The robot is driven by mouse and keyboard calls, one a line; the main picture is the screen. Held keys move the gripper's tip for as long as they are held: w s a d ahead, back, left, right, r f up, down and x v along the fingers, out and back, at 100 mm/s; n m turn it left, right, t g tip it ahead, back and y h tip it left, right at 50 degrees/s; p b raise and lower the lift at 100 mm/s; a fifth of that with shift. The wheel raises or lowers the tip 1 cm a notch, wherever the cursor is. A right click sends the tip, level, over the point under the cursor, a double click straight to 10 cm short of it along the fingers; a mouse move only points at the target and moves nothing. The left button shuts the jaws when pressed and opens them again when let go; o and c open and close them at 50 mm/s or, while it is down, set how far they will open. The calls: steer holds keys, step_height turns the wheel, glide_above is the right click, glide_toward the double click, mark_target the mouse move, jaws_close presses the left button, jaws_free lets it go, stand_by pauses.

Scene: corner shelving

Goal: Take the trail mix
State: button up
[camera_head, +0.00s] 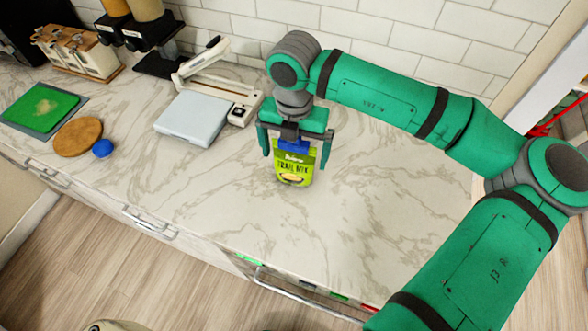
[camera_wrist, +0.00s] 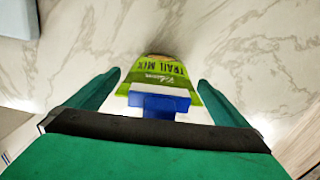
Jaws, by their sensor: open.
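The trail mix (camera_head: 295,170) is a green and yellow-green pouch with dark lettering. It stands on the marble counter near its middle, below my gripper. My gripper (camera_head: 296,160) is open and points down over the pouch, one finger on each side. In the wrist view the trail mix (camera_wrist: 160,70) lies between the two green fingers of my gripper (camera_wrist: 160,82), with a visible gap to each side. A blue part at the pouch's top hides some of it there.
A white scale-like device (camera_head: 195,118) stands left of the pouch, near the tiled wall. The counter (camera_head: 390,200) right of the pouch is clear.

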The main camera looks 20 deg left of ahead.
steer(key=c, duration=1.6)
